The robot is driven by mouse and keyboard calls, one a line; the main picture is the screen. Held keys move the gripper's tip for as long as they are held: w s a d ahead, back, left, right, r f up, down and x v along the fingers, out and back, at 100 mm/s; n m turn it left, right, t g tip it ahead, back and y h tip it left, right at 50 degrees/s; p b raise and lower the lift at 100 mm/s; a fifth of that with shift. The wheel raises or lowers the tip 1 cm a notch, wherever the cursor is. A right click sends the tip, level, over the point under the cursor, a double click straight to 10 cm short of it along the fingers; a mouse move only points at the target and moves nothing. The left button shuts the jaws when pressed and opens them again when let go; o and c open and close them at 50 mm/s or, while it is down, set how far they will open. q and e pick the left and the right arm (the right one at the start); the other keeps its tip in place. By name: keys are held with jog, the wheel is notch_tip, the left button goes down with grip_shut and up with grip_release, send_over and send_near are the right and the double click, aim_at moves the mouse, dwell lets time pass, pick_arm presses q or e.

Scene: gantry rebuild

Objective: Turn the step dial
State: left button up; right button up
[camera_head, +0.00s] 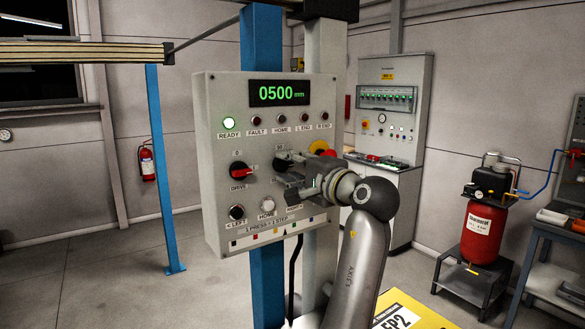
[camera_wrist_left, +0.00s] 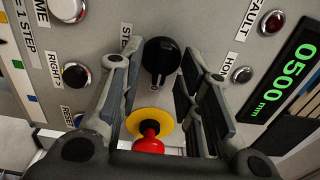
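The step dial (camera_head: 281,163) is a black knob on the grey control panel (camera_head: 215,140), partly hidden by my gripper in the head view. In the left wrist view the dial (camera_wrist_left: 160,56) lies between the fingertips, beside its partly covered "STEP" label. My left gripper (camera_head: 288,181) is at the panel front; it also shows in the wrist view (camera_wrist_left: 161,66). Its fingers are apart, one on each side of the dial. Whether they touch it is not clear. My right gripper is in neither view.
A red emergency stop (camera_wrist_left: 148,144) on a yellow ring is close to the fingers. The red DRIVE knob (camera_head: 239,172), push buttons and lamps surround the dial. The display (camera_head: 280,93) reads 0500 mm.

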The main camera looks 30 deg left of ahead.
pick_arm(q)
jog(key=v, duration=0.7)
jog(key=shift+d, duration=0.2)
jog(key=shift+s, duration=0.1)
dwell(0.3)
